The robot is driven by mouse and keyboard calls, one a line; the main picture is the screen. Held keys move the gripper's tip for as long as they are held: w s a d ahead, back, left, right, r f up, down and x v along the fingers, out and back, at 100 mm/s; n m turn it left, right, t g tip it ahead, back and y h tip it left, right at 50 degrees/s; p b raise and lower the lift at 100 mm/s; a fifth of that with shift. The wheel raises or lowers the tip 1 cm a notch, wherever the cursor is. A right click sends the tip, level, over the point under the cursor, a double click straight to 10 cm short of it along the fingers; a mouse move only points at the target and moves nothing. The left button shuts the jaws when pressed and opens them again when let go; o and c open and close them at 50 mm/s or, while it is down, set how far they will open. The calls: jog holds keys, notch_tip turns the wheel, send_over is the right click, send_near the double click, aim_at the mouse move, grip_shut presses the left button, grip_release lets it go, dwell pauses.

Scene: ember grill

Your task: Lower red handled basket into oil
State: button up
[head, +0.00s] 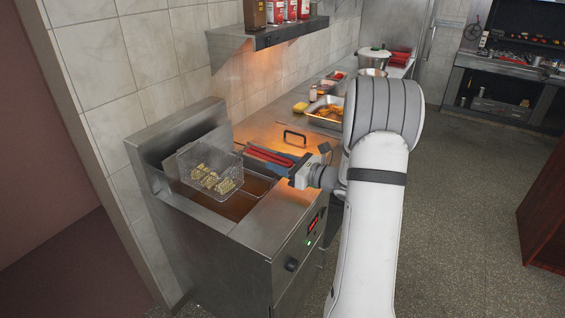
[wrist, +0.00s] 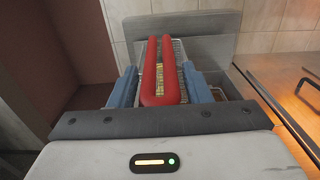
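The wire basket (head: 212,180) holds several yellowish food pieces and sits above the oil (head: 235,205) in the fryer, clear of its surface. Its red handle (head: 268,154) extends right toward my gripper (head: 270,162). In the wrist view, the red handle (wrist: 160,85) shows as two bars joined at the near end, between the blue fingers of my gripper (wrist: 160,88). The fingers sit close along both sides of it and appear shut on it. The contact faces are partly hidden. The basket mesh (wrist: 158,60) shows behind and below the handle.
The steel fryer (head: 225,230) has a raised back panel and a front control panel with a knob (head: 291,264). A counter with a black handle (head: 294,137) and a food tray (head: 326,112) adjoins it. A shelf (head: 262,38) hangs above. Open floor lies to the right.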

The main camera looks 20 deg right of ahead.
grip_shut()
notch_tip(320, 180, up, 5)
jog(key=p, duration=0.2)
jog(key=shift+f+p, duration=0.1)
jog(key=shift+p, duration=0.25)
dwell(0.7)
jog(key=shift+v, duration=2.45)
jog(key=shift+w+b, duration=0.1)
jog(key=shift+b, duration=0.35)
